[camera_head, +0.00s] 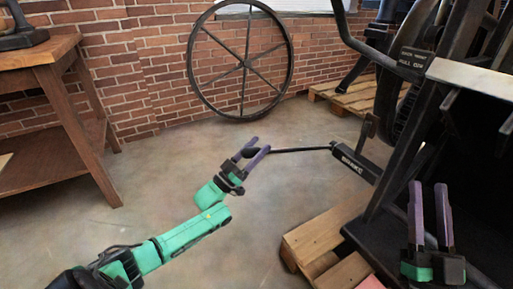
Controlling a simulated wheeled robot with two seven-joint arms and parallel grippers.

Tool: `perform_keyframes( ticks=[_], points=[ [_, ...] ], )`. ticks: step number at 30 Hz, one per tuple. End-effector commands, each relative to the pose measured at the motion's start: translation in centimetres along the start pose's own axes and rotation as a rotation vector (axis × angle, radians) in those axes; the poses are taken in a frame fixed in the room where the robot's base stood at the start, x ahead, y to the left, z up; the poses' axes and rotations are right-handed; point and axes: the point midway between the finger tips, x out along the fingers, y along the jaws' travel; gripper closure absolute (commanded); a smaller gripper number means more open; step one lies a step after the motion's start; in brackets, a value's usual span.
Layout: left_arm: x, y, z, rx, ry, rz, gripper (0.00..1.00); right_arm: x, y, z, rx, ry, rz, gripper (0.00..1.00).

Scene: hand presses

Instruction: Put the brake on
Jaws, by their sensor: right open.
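The brake lever is a thin black rod (300,150) that runs left from a dark block with white lettering (356,163) on the press. Its black end lies between the purple fingers of my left gripper (254,149). My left gripper appears shut on this end, with a finger on each side; the contact itself is partly hidden. The rod is roughly level. My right gripper (430,186) is at the lower right with its two purple fingers upright and apart. It is open and empty, in front of the black press frame.
The black hand press (410,125) fills the right side. A wooden pallet (317,238) lies under its near edge. A large spoked wheel (243,62) leans on the brick wall. A wooden table (45,50) stands at the left. The concrete floor between is clear.

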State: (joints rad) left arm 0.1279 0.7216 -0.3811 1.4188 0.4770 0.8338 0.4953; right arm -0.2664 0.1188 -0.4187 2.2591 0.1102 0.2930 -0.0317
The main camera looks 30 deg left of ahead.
Motion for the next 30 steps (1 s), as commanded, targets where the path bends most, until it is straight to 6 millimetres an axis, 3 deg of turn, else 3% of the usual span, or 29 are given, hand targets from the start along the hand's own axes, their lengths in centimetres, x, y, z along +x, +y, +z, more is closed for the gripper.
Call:
perform_keyframes(
  ticks=[10,13,23,30],
  points=[
    [-1.1,0.0,-0.2,0.002,0.002,0.001,0.27,-0.1,0.0,0.9,0.012,-0.04,0.006,0.55],
    [-2.0,0.0,-0.2,0.001,0.001,0.0,0.27,-2.8,-0.1,4.9,0.04,-0.172,0.023,0.55],
    [-5.9,0.0,-0.2,0.001,0.0,-0.001,0.27,-7.9,-0.5,10.7,0.099,-0.394,0.056,0.55],
    [-10.4,0.0,-0.1,0.001,-0.003,-0.003,0.27,-12.8,-1.2,14.4,0.147,-0.563,0.081,0.55]
  ],
)
